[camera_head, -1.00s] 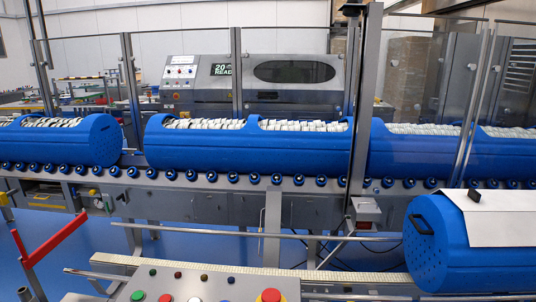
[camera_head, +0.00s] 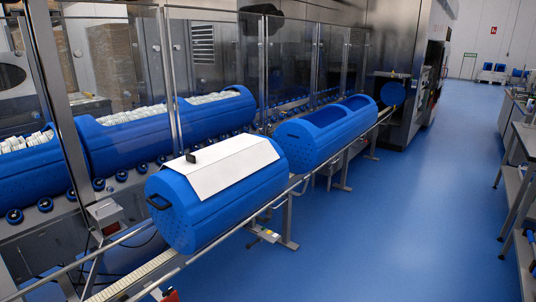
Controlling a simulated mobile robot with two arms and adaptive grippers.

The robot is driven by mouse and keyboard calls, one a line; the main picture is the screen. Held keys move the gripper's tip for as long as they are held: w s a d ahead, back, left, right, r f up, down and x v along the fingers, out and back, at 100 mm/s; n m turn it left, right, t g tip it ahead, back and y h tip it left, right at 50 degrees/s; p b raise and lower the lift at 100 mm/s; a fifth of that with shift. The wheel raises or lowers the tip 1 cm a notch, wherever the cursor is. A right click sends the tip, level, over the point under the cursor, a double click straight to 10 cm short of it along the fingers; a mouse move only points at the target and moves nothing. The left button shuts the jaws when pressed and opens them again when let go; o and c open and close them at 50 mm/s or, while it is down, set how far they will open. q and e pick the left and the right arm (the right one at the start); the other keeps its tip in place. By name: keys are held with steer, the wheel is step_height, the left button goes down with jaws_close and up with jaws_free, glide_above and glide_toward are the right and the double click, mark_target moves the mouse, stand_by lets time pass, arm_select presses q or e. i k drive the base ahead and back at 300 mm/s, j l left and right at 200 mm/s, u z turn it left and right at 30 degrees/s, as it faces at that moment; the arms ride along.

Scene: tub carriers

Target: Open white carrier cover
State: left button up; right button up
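A blue tub carrier (camera_head: 212,214) lies on the near rail conveyor, left of the picture's middle. Its white cover (camera_head: 236,167) lies over the top, closed, with a small black handle (camera_head: 190,158) near its left edge. A black side handle (camera_head: 158,202) is on the carrier's perforated end. Neither of my grippers shows in the head view.
An open, coverless blue carrier (camera_head: 322,140) sits farther along the same rail (camera_head: 128,282). Blue carriers filled with white items (camera_head: 128,138) stand on rollers behind glass panels. Blue floor (camera_head: 420,200) is free on the right, beside a workbench (camera_head: 527,150).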

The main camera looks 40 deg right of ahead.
mark_target(210, 170)
steer(key=z, duration=0.85)
steer(key=i+z, duration=0.1)
steer(key=i, duration=0.15)
